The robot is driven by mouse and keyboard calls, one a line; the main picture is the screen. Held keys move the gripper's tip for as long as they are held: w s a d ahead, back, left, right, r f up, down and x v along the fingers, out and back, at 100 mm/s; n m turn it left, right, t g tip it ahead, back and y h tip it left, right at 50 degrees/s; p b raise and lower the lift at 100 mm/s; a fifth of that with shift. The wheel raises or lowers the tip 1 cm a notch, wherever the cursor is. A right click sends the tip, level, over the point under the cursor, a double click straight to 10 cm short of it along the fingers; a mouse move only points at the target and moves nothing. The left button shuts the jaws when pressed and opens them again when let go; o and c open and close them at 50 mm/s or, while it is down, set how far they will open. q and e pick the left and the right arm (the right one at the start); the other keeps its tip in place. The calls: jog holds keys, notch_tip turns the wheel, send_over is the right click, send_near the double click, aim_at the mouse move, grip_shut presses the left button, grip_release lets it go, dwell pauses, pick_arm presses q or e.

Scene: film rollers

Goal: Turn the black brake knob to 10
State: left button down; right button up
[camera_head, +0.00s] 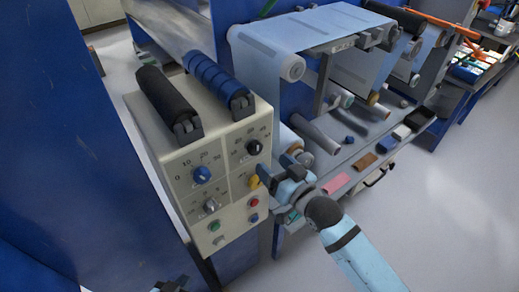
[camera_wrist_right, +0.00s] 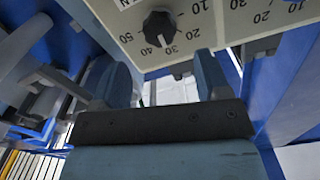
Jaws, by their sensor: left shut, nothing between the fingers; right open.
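The black knob (camera_head: 254,147) is at the upper right of the cream control panel (camera_head: 232,196). In the right wrist view the black knob (camera_wrist_right: 158,28) has its white mark pointing between 30 and 40 on its dial. My right gripper (camera_head: 274,168) is open and empty, just right of the panel and slightly below the black knob. In the wrist view its fingers (camera_wrist_right: 163,80) stand apart, with the knob beyond their tips and not touched. My left gripper (camera_head: 170,287) is shut and empty at the bottom edge, only partly in view.
The panel also has a blue knob (camera_head: 202,174), a grey knob (camera_head: 210,206), a yellow knob (camera_head: 254,181), a red button (camera_head: 254,202) and a green button (camera_head: 214,226). Film rollers (camera_head: 293,67) stand behind right. Floor at right is clear.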

aim_at(258, 150)
jog(key=x, duration=0.6)
jog(key=shift+w+a, duration=0.1)
jog(key=shift+c, duration=0.2)
jog(key=c, duration=0.9)
